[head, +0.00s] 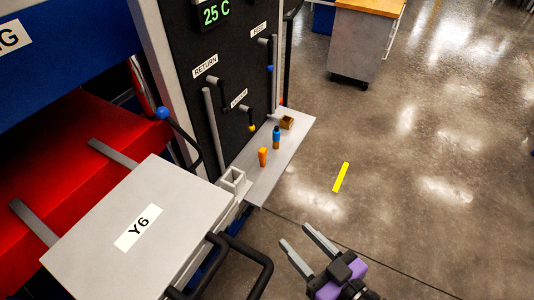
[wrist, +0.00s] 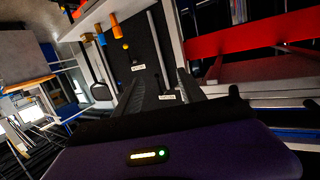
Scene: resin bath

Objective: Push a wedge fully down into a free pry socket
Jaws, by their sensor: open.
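A small orange piece (head: 263,156), possibly the wedge, stands on a pale grey shelf (head: 255,187) beside the black panel. My gripper (head: 295,234) is open and empty over the floor, right of and nearer than the shelf.
The large grey Y6 box (head: 115,235) with black handles (head: 262,262) is left of my gripper. A brown hollow block (head: 287,122) sits at the shelf's far end. Levers (head: 249,118) stick out from the panel. The floor (head: 420,190) to the right is open.

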